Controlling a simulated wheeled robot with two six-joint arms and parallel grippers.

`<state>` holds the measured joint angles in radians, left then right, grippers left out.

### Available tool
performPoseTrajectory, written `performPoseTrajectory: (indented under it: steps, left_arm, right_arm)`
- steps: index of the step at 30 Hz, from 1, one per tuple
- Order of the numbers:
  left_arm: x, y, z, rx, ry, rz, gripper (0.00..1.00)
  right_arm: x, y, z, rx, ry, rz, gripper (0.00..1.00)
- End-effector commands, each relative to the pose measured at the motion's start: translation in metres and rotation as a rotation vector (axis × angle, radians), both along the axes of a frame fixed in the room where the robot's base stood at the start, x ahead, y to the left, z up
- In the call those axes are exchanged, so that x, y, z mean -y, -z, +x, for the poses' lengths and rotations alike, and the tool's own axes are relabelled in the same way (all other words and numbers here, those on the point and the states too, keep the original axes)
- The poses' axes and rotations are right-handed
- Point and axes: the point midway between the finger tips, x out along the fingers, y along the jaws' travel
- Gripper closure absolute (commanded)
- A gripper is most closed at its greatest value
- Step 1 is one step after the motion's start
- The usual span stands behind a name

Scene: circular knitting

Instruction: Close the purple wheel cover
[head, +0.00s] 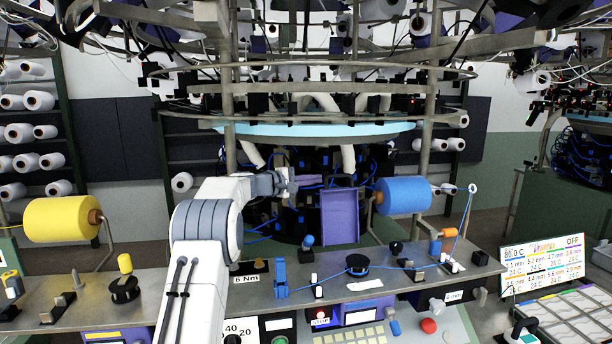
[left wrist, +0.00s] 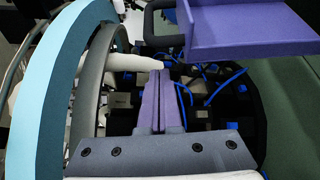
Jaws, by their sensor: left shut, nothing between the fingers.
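The purple wheel cover (head: 340,215) shows in the head view as an upright, shallow panel with a raised rim, in front of the machine's dark lower section. In the left wrist view the cover (left wrist: 250,38) juts in at the upper right, with a dark handle-like loop beside it. My left gripper (head: 316,180) is shut and empty, just left of the cover's upper edge. In the left wrist view its purple-grey fingers (left wrist: 160,80) lie together, pointing at the machine, with a visible gap to the cover. My right gripper is not in view.
A blue yarn cone (head: 403,191) stands close to the cover's right side. A yellow cone (head: 62,219) is at the left. A metal control shelf (head: 330,283) with knobs crosses the front. The light-blue ring (head: 310,132) hangs above. Blue cables (left wrist: 225,88) run behind the fingers.

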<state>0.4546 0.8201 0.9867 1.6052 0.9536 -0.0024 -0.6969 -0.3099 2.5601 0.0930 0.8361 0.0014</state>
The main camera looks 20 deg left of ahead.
Motion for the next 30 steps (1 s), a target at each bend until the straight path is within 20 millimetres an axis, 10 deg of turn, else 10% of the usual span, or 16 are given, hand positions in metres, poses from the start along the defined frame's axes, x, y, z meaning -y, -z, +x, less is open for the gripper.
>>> performPoseTrajectory:
  steps: [30]
  left_arm:
    - [0.034,-0.003,-0.017,0.02,0.016,0.016,1.0]
  right_arm:
    - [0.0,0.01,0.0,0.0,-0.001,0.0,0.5]
